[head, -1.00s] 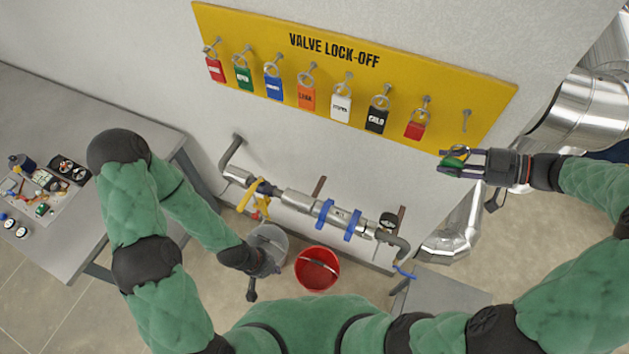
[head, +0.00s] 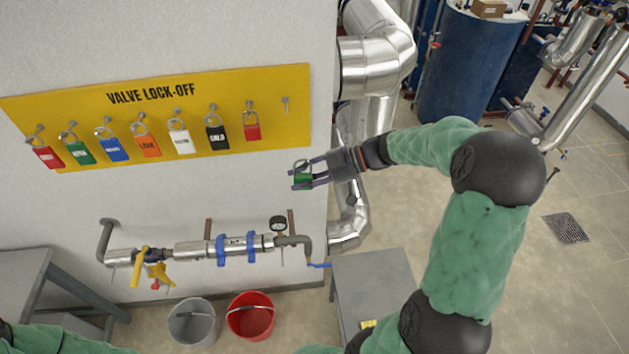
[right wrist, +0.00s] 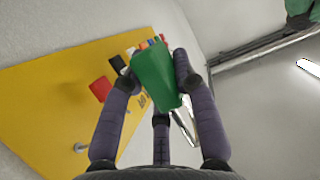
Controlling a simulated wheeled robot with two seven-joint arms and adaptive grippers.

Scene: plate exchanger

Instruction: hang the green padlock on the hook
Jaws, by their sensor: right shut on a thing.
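The green padlock (head: 302,179) is held in my right gripper (head: 298,178), in front of the wall below and slightly right of the bare hook (head: 285,104). The padlock's shackle shows above the fingers in the head view. In the right wrist view the green body (right wrist: 156,78) sits between the purple fingers of the right gripper (right wrist: 158,72). A bare hook (right wrist: 82,148) also shows there on the yellow board, to the left of the fingers. The padlock is apart from the hook. My left gripper is out of view.
The yellow board (head: 200,90) carries several hung padlocks, among them another green one (head: 82,153) and a red one (head: 252,132) beside the bare hook. Below run pipes with a gauge (head: 278,224). A silver duct (head: 375,60) stands right of the wall.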

